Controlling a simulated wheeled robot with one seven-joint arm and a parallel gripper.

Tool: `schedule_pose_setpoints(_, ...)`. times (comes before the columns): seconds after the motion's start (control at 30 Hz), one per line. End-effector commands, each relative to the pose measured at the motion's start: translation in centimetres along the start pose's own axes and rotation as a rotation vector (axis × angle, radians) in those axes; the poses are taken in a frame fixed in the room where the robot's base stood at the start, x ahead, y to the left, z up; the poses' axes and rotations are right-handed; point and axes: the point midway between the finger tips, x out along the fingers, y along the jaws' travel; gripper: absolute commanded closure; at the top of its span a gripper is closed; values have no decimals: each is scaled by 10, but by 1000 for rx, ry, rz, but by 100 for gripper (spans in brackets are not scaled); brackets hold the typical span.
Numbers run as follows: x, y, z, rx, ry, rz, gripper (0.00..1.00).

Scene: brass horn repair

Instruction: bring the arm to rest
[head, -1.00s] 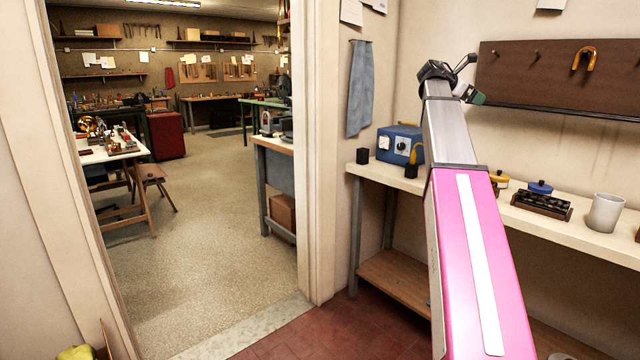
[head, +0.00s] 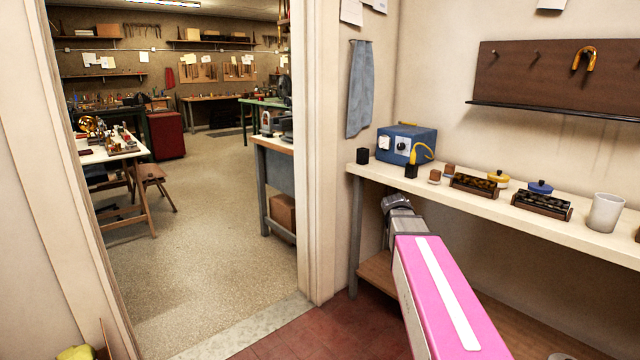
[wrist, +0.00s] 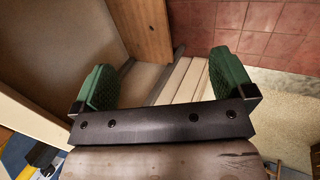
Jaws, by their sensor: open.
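My gripper (wrist: 164,85) shows in the wrist view with its two green finger pads wide apart. Nothing is between them; beyond the gap are a cream panelled surface and part of a wooden board. The gripper itself is hidden in the head view.
The cream bench (head: 470,205) bears a blue box (head: 407,140), dark racks (head: 541,204) and a grey mug (head: 605,212). A lower wooden shelf (head: 376,268) is close to my arm. A doorway at left opens onto a workshop with clear floor (head: 220,200).

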Motion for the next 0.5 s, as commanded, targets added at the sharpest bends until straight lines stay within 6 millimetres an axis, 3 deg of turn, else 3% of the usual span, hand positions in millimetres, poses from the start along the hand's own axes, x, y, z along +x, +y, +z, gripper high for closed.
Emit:
schedule_pose_setpoints(0.03, 10, -29, 8, 52, 4, -42, 0)
schedule_pose_setpoints(0.2, 38, -107, 21, 250, 4, -180, 0)
schedule_pose_setpoints(0.4, 58, -191, 42, 481, -38, -331, 0)
schedule_pose_setpoints(0.5, 63, -221, 51, 572, -65, -386, 0)
